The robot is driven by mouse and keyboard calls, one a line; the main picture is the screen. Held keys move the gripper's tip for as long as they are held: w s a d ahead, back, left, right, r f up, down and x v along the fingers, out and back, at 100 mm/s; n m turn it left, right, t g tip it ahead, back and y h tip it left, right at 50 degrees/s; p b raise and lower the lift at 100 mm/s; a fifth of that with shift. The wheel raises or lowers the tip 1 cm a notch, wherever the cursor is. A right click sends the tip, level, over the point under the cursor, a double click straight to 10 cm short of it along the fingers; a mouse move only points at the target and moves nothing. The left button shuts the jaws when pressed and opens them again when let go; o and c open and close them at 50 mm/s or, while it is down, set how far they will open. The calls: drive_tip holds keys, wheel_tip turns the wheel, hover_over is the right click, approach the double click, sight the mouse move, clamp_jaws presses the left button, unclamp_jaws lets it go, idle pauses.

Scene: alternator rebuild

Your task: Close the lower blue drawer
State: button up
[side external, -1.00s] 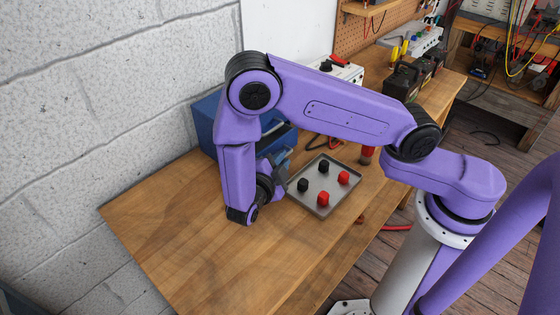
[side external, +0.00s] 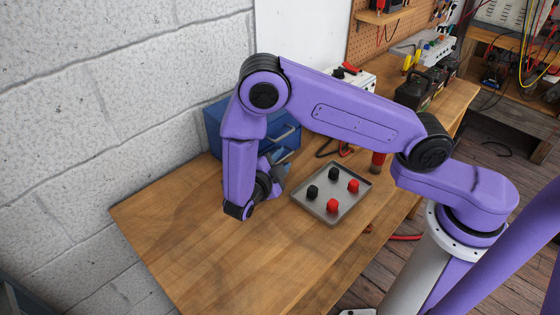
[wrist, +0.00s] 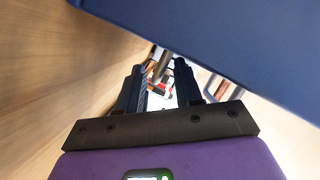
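The blue drawer cabinet (side external: 213,128) stands on the bench against the wall, partly hidden behind my arm. A light bar handle (side external: 284,133) shows on its front. The lower drawer is mostly hidden by my forearm and gripper, so how far it stands out cannot be told. My gripper (side external: 278,163) is low in front of the cabinet. In the wrist view my gripper (wrist: 160,86) has its two dark fingers apart. A metal bar (wrist: 163,66) shows beyond the gap; whether it is between the fingertips is unclear. A large blue surface (wrist: 250,40) lies close above.
A metal tray (side external: 345,208) with two black and two red knobs lies right of my gripper. The bench (side external: 190,230) is clear at front left.

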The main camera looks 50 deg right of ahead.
drive_tip(key=v, duration=1.7)
drive_tip(key=shift+s+a+f, duration=0.1)
drive_tip(key=shift+a, duration=0.1)
